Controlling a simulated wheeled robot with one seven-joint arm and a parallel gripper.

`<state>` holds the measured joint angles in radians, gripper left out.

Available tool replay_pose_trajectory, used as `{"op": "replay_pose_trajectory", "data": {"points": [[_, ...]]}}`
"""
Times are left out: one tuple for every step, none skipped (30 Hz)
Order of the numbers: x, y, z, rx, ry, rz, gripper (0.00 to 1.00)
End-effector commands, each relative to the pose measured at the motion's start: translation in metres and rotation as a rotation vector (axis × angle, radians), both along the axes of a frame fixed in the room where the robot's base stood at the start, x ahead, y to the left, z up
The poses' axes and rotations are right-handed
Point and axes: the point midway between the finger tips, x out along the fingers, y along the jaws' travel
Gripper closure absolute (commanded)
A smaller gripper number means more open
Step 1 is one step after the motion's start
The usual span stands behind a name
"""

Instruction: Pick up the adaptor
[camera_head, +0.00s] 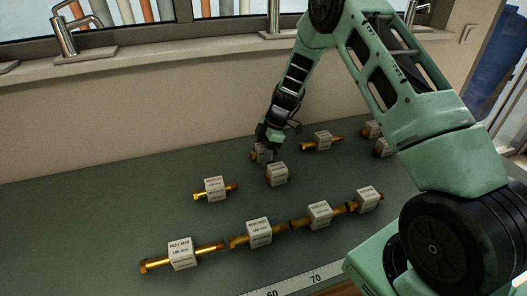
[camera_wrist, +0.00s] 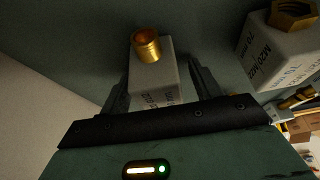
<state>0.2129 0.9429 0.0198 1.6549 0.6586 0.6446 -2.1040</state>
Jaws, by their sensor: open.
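Several brass adaptors, each with a white printed block around its middle, lie on the dark green bench. One adaptor (camera_wrist: 150,72) is between the two fingers of my gripper (camera_wrist: 155,85) in the wrist view, its brass threaded end facing the camera. In the head view that adaptor (camera_head: 260,153) is partly hidden by my gripper (camera_head: 270,140) near the back of the bench. The fingers stand apart on either side of the white block, with a gap visible on the right. A neighbouring adaptor (camera_head: 277,175) sits close in front; its white block also shows in the wrist view (camera_wrist: 278,55).
A ruler strip (camera_head: 295,284) runs along the front edge. The wall (camera_head: 130,105) rises close behind; the bench's left side is clear.

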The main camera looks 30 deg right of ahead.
Motion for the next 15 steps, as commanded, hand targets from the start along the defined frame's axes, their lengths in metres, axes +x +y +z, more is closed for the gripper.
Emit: {"op": "replay_pose_trajectory", "data": {"points": [[0.0002, -0.0002, 0.0001, 0.000, -0.001, 0.000, 0.36], [0.0002, -0.0002, 0.0001, 0.000, -0.001, 0.000, 0.36], [0.0002, -0.0002, 0.0001, 0.000, -0.001, 0.000, 0.39], [0.0002, -0.0002, 0.0001, 0.000, -0.001, 0.000, 0.47], [0.0001, -0.0002, 0.0002, 0.000, -0.001, 0.000, 0.56], [0.0001, -0.0002, 0.0002, 0.000, -0.001, 0.000, 0.67], [0.0001, -0.0003, 0.0003, 0.000, -0.001, 0.000, 0.75], [0.0001, -0.0003, 0.0003, 0.000, -0.001, 0.000, 0.84], [0.0001, -0.0003, 0.0003, 0.000, -0.001, 0.000, 0.87], [0.0001, -0.0003, 0.0003, 0.000, -0.001, 0.000, 0.87], [0.0003, -0.0002, 0.0006, 0.000, -0.001, 0.000, 0.87], [0.0003, -0.0002, 0.0007, 0.000, -0.001, 0.000, 0.87], [0.0003, -0.0002, 0.0007, 0.000, -0.001, 0.000, 0.87], [0.0004, -0.0003, 0.0007, 0.000, -0.001, 0.000, 0.87], [0.0003, -0.0003, 0.0008, 0.000, -0.001, 0.000, 0.87]]}}
